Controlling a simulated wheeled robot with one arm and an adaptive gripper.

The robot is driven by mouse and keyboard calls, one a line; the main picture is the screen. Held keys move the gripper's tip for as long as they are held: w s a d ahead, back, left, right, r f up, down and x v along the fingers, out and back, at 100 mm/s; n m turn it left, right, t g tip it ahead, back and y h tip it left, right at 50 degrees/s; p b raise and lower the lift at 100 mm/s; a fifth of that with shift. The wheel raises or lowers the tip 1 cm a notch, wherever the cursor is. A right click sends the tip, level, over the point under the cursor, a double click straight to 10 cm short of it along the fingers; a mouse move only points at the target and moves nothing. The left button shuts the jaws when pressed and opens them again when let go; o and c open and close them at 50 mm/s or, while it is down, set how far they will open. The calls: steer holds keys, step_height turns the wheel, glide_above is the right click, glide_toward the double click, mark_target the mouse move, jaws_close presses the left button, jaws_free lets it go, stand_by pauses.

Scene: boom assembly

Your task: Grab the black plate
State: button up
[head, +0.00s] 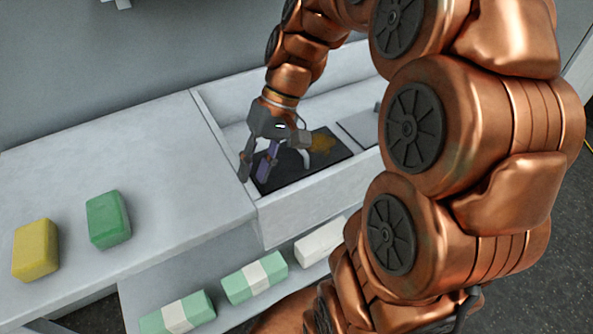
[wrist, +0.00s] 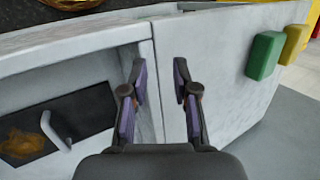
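The black plate (head: 304,163) lies flat in the bottom of a light grey, open-topped bin. It has a white handle and a brownish-orange stain. My gripper (head: 256,172) is above the plate's left end in the head view, near the bin's left wall, and partly hides the plate. In the wrist view the plate (wrist: 83,118) is at the lower left, with its handle standing up from it. My gripper's fingers (wrist: 160,92) are apart with nothing between them, over the bin's side wall and to the right of the plate.
The bin's walls (head: 318,190) rise around the plate. A grey panel (head: 362,127) lies farther right in the bin. Left of it, a counter (head: 150,180) holds a green block (head: 108,219) and a yellow block (head: 36,249). Green-and-white blocks (head: 254,277) sit on a lower shelf.

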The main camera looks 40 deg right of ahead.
steer(key=w+d+f+m+t+y+b, duration=0.1)
steer(key=w+d+f+t+y+b, duration=0.2)
steer(key=w+d+f+b, duration=0.55)
steer(key=m+t+y+b, duration=0.1)
steer(key=t+b, duration=0.3)
steer(key=b, duration=0.2)
glide_toward(297, 151)
steer(key=a+r, duration=0.3)
steer(key=shift+s, duration=0.15)
steer(key=shift+b+x, duration=0.95)
steer(key=shift+x, duration=2.75)
steer(key=shift+s+f, duration=0.15)
steer(key=shift+s, duration=0.05)
steer(key=shift+c, duration=0.2)
jaws_close()
